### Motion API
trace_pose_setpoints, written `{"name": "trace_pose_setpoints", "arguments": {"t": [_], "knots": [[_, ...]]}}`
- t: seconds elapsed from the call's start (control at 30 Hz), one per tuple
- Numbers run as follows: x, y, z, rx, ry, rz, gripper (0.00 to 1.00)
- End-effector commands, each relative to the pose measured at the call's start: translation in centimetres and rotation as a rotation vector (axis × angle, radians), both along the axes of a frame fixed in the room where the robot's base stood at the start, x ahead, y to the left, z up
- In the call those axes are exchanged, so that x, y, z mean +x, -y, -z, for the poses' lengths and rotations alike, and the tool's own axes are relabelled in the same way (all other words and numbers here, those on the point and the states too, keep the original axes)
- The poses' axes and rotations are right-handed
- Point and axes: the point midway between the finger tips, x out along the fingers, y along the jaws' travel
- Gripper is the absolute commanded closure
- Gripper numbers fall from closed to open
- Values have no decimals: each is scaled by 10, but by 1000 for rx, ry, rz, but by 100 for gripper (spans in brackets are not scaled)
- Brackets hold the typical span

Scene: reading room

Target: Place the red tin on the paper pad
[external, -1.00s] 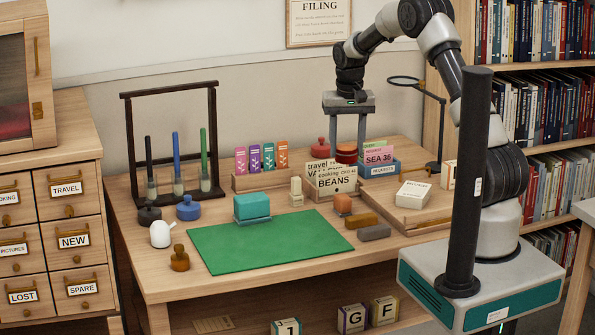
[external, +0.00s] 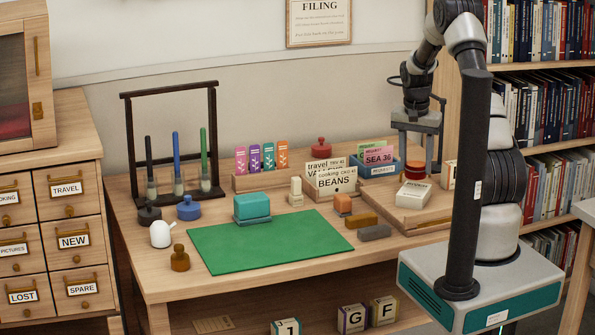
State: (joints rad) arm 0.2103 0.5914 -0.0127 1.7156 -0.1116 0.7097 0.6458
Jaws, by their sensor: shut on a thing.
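The red tin (external: 415,170) is a short round tin. In the external view it is between the fingers of my gripper (external: 416,170), which is shut on it. The paper pad (external: 412,197) is a white block with a printed label, lying on a wooden tray at the right of the desk. The tin is over the far part of the pad in the picture. I cannot tell whether it touches the pad or hangs slightly above it. The pad's far edge is partly hidden by the tin.
A blue card box (external: 380,168) and cream card holders (external: 333,180) stand left of the pad. A red lidded jar (external: 321,148) is behind them. The green mat (external: 270,245) has free room in front.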

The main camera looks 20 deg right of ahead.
Motion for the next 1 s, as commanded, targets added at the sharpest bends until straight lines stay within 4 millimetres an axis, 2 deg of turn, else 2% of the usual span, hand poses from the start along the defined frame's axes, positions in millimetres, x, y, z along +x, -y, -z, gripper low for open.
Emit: {"name": "trace_pose_setpoints", "arguments": {"t": [0.23,0.63,0.67,0.73,0.77,1.0], "knots": [[0,0,33,0,-1,0,79],[0,0,40,0,0,-1,79],[0,0,39,0,0,-1,51],[0,0,38,0,0,-1,39],[0,0,38,0,0,-1,36],[0,0,38,0,0,-1,36]]}}
